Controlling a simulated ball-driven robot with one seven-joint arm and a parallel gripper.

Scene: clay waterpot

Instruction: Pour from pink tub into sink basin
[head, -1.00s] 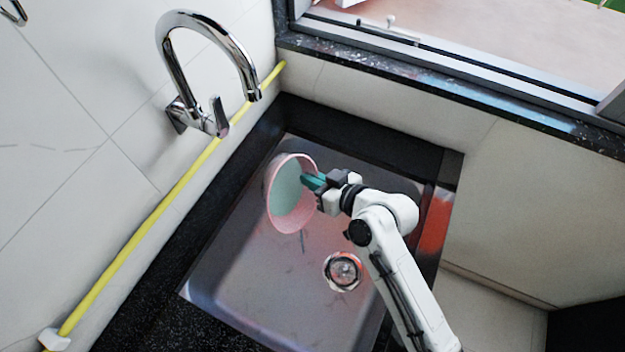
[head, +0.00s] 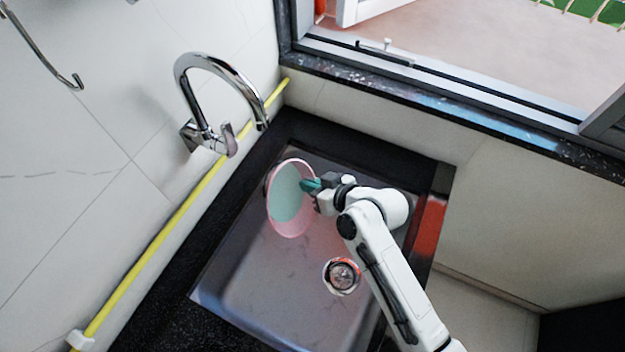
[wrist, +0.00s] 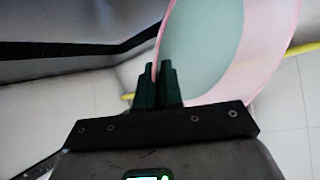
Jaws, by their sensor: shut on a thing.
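The pink tub (head: 274,221) is a round bowl with a pink rim and pale green contents or inner surface; I cannot tell which. It is tipped on its side over the back part of the sink basin (head: 255,270), its opening facing the head camera. My gripper (head: 311,186) is shut on the tub's right rim. In the wrist view the dark green fingers (wrist: 157,85) pinch the rim of the tub (wrist: 268,60). No falling stream shows. The metal drain (head: 342,275) is clear below the tub.
A chrome faucet (head: 213,75) curves out from the tiled wall behind the tub. A yellow pipe (head: 170,225) runs along that wall. A black counter edge (head: 350,138) borders the basin, with a window sill (head: 420,95) beyond. The basin's front left is empty.

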